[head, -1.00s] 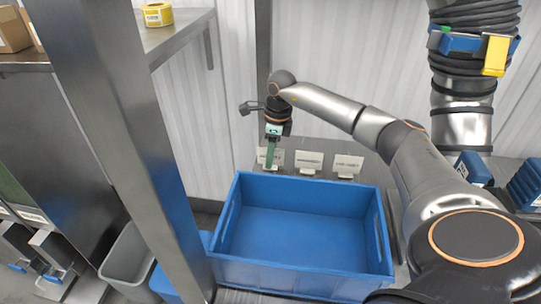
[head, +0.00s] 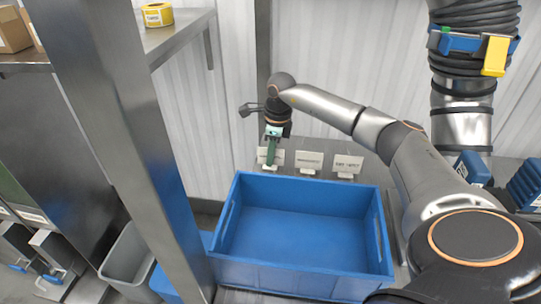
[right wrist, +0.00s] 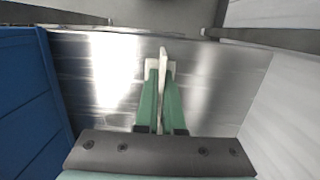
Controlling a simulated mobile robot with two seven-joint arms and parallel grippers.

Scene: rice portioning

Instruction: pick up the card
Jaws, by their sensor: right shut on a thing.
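Three small white cards stand in a row on the metal surface behind the blue crate: a left card (head: 279,158), a middle card (head: 309,160) and a right card (head: 347,165). My right gripper (head: 270,161) reaches down to the left card and partly hides it. In the right wrist view its green fingers (right wrist: 159,100) are shut on the upright thin white card (right wrist: 163,60), whose wider base shows beside the fingertips. The card's print cannot be read. My left gripper is not in view.
The empty blue crate (head: 300,270) stands right in front of the cards. A metal post (head: 120,130) crosses the left side. A shelf with a yellow tape roll (head: 157,14) is at upper left. A grey bin (head: 128,262) stands at lower left.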

